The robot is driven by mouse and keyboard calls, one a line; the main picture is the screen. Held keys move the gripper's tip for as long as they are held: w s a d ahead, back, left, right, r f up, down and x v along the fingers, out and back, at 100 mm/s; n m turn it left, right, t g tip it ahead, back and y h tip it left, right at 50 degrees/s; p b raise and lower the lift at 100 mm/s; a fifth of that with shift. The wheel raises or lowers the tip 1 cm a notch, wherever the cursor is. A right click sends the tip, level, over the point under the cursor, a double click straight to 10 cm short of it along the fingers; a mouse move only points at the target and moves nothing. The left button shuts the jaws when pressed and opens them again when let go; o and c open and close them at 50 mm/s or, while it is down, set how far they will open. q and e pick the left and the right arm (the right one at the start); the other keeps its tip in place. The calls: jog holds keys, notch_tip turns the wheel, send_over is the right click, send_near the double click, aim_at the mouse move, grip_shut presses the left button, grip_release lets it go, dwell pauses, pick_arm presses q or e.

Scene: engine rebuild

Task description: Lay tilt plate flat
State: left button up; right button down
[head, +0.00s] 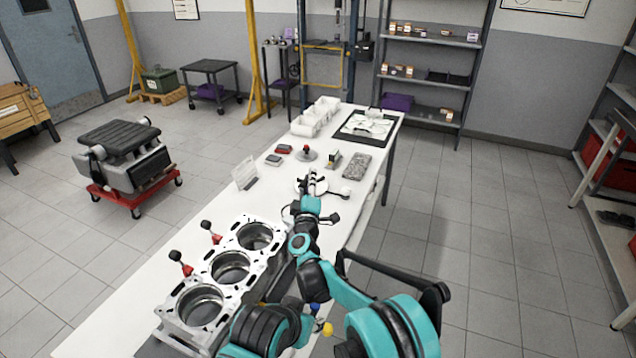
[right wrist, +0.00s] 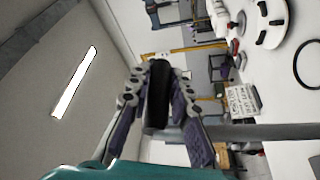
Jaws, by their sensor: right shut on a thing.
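My right gripper (head: 313,181) reaches forward over the white bench. In the right wrist view, my right gripper (right wrist: 156,75) is shut on a dark cylindrical piece (right wrist: 157,98) that stands between its two fingers. I cannot tell whether this piece belongs to the tilt plate. A white round plate (head: 299,188) lies partly hidden behind the gripper in the head view. A white round base with dark parts on it (right wrist: 271,36) shows at the upper right of the right wrist view. I cannot identify the tilt plate for certain. My left gripper is not in view.
An engine block (head: 232,267) with three bores fills the near bench (head: 225,210). A clear stand (head: 245,173), a grey patterned block (head: 356,164), white bins (head: 314,118) and a black-framed tray (head: 368,127) stand farther back.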

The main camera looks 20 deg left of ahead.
jog(key=shift+a+r, duration=0.1)
jog(key=shift+a, duration=0.55)
jog(key=shift+a+r, duration=0.1)
